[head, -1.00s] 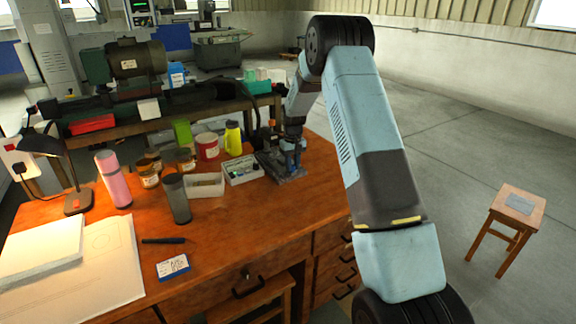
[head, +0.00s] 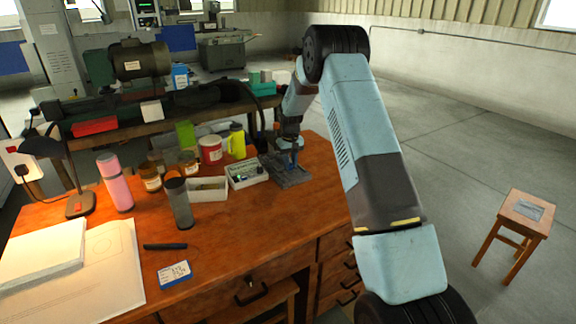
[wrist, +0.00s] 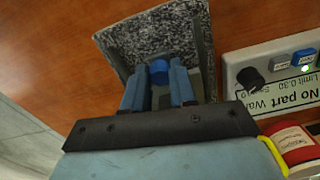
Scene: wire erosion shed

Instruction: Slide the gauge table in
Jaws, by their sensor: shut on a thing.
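The gauge is a speckled grey stone plate (wrist: 140,38) with grey rails along its sides, lying on the wooden desk. In the wrist view a round blue knob (wrist: 158,70) sits over it, with part of a flat grey table (wrist: 196,82) showing behind my fingers. My gripper (wrist: 158,84) is shut on the blue knob, one finger on each side. In the head view the gauge (head: 290,178) is at the desk's back right, with my gripper (head: 289,150) coming down on it. Most of the table is hidden by my fingers and palm.
A white control box (head: 246,174) with a label, black knob and buttons stands close beside the gauge. A white tray (head: 208,190), grey bottle (head: 179,205), yellow bottle (head: 236,141) and red tin (head: 211,151) stand to the left.

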